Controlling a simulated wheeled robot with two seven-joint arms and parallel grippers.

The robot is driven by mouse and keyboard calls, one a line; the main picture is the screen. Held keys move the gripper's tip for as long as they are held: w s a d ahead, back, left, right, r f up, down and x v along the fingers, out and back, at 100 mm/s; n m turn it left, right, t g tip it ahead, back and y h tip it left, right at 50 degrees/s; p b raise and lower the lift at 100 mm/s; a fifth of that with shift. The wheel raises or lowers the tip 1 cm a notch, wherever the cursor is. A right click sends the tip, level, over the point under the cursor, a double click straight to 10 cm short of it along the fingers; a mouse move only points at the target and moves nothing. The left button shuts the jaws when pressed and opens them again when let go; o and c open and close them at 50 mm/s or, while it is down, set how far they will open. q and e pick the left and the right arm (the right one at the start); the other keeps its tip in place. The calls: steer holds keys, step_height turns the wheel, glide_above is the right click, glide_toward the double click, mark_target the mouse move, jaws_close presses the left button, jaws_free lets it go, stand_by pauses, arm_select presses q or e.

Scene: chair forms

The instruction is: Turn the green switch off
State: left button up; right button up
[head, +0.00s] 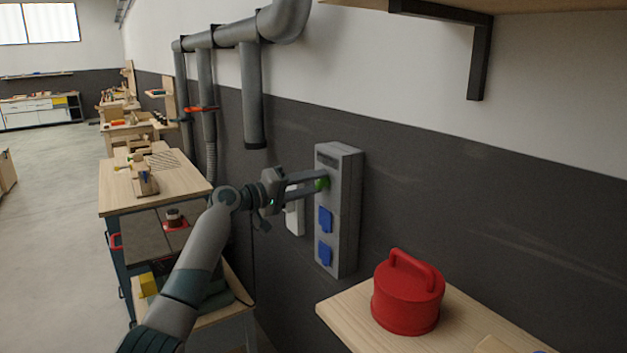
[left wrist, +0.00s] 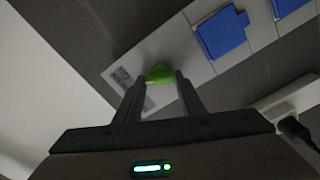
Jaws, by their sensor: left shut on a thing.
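The green switch (head: 322,184) is a small knob on the upper part of a grey wall box (head: 346,215). My left gripper (head: 318,181) reaches it from the left in the head view, with its fingers at the knob. In the left wrist view the green switch (left wrist: 159,74) sits between the two fingertips of my left gripper (left wrist: 158,84), which is shut on it. The fingers hide part of the knob, and I cannot tell its on or off position. My right gripper is not in view.
Two blue socket covers (head: 325,220) are on the box below the switch. A red lidded can (head: 408,293) stands on a wooden shelf (head: 357,322) at lower right. A workbench (head: 118,190) stands left, and grey pipes (head: 252,95) run along the wall. Open floor lies far left.

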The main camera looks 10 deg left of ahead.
arm_select(q)
steer(key=n+p, duration=0.2)
steer(key=n, duration=0.3)
steer(key=shift+a+p, duration=0.1)
steer(key=shift+p, duration=0.25)
steer(key=shift+n, duration=0.3)
steer(key=o, duration=1)
steer(key=shift+f, duration=0.1)
steer(key=shift+o, duration=0.2)
steer(key=b+v, duration=0.6)
steer(key=v, duration=1.1)
